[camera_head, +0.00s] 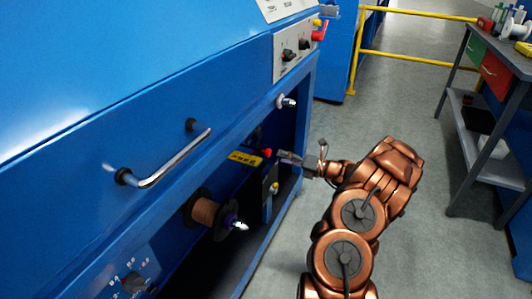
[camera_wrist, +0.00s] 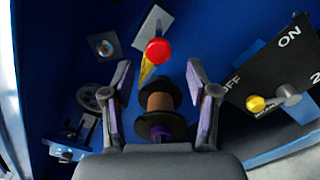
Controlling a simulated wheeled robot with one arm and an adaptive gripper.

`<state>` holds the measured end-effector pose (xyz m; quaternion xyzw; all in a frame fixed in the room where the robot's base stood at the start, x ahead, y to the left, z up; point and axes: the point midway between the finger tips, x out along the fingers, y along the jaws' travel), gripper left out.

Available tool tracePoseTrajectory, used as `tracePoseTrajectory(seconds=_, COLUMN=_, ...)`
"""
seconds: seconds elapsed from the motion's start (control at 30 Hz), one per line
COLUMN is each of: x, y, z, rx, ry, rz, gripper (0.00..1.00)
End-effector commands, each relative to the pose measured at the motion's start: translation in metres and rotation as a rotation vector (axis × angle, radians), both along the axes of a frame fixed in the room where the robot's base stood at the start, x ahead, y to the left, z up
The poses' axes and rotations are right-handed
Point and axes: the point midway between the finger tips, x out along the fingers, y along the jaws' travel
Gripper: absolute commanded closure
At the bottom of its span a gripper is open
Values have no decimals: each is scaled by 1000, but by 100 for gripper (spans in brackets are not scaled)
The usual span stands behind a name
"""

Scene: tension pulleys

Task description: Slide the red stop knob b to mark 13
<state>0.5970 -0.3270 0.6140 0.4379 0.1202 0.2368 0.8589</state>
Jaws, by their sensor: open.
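The red knob (camera_wrist: 158,51) shows in the wrist view just beyond my fingertips, roughly midway between them. A small part of the red knob (camera_head: 267,153) shows in the head view at the right end of a yellow marked strip (camera_head: 245,158). In the wrist view the yellow strip (camera_wrist: 147,70) is mostly hidden behind the knob, and I cannot read any mark. My gripper (camera_wrist: 157,72) is open and empty, with its fingers spread to either side of the knob. In the head view my gripper (camera_head: 284,157) reaches into the machine's opening from the right.
A brown spool (camera_wrist: 160,101) with black flanges lies behind my fingers. The blue machine (camera_head: 130,85) has a metal handle (camera_head: 170,163). A workbench (camera_head: 480,118) stands at the right; the floor between is clear.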

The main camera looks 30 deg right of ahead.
Motion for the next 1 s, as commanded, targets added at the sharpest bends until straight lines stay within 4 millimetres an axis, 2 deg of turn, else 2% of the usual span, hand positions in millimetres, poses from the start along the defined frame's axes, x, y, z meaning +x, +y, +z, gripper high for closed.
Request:
tracePoseTrajectory(seconds=0.03, x=8, y=9, z=-2, rx=0, ry=1, rz=9, gripper=41)
tracePoseTrajectory(seconds=0.2, x=30, y=24, z=-2, rx=0, ry=-1, rz=13, gripper=41)
tracePoseTrajectory(seconds=0.4, x=48, y=33, z=-2, rx=0, ry=1, rz=9, gripper=41)
tracePoseTrajectory(seconds=0.8, x=53, y=34, z=0, rx=0, ry=1, rz=4, gripper=41)
tracePoseTrajectory(seconds=1.0, x=53, y=34, z=0, rx=0, ry=1, rz=4, gripper=62)
